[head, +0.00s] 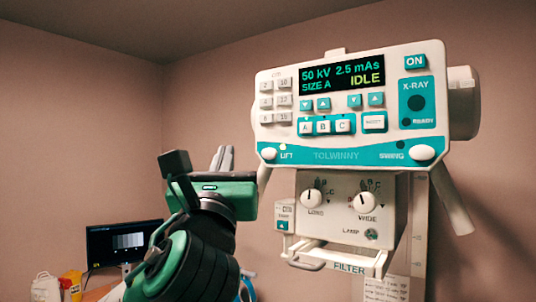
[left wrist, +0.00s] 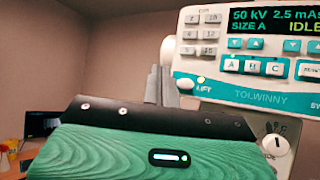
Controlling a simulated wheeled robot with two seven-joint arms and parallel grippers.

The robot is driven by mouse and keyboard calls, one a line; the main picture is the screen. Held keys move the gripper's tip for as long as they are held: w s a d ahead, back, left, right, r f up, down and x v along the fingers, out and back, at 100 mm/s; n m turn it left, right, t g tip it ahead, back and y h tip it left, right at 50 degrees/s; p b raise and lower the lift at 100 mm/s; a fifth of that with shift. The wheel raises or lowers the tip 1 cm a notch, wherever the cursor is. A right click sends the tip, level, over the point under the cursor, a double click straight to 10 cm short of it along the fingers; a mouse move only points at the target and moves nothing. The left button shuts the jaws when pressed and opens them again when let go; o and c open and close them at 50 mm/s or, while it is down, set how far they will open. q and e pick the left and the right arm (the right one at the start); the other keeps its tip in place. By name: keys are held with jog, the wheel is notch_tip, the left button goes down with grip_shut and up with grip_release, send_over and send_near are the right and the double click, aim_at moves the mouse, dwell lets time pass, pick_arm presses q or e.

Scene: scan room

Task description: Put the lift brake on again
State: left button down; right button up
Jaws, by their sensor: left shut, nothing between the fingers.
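The white control panel (head: 350,75) of the X-ray unit faces me, its display reading 50 kV, 2.5 mAs, SIZE A, IDLE. At its lower left is the round white LIFT button (head: 268,153), with a small pale-yellow lit lamp (head: 283,147) beside it. Both also show in the left wrist view, the button (left wrist: 185,85) and the lamp (left wrist: 200,79). My left gripper (head: 222,158) is shut and empty, its grey fingers left of the LIFT button. In the left wrist view the fingers (left wrist: 158,84) stand just left of the button; a gap shows. My right gripper is not in view.
The SWING button (head: 422,152) is at the panel's lower right, its lamp (head: 400,145) dark. Below hang the collimator box (head: 340,222) with two knobs and a front handle (head: 305,264). A monitor (head: 125,243) stands at the back left.

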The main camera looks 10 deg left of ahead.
pick_arm(q)
jog(key=shift+w, duration=0.1)
jog(key=w+d, duration=0.3)
jog(key=w, duration=0.5)
jog(key=shift+w, duration=0.15)
dwell(2.0)
jog(key=shift+w+d, duration=0.15)
jog(key=shift+w, duration=0.15)
jog(key=shift+w+d, duration=0.1)
jog(key=shift+w, duration=0.25)
dwell(0.8)
jog(key=shift+s+a, duration=0.3)
jog(key=shift+s, duration=0.5)
jog(key=shift+s+a+b, duration=0.1)
jog(key=shift+s+a, duration=0.15)
jog(key=shift+s, duration=0.5)
jog(key=shift+s+a+b, duration=0.1)
jog(key=shift+s+a, duration=0.2)
jog(key=shift+s, duration=0.5)
jog(key=shift+s+a+b, duration=0.1)
jog(key=shift+s+a, duration=0.15)
jog(key=shift+s, duration=0.5)
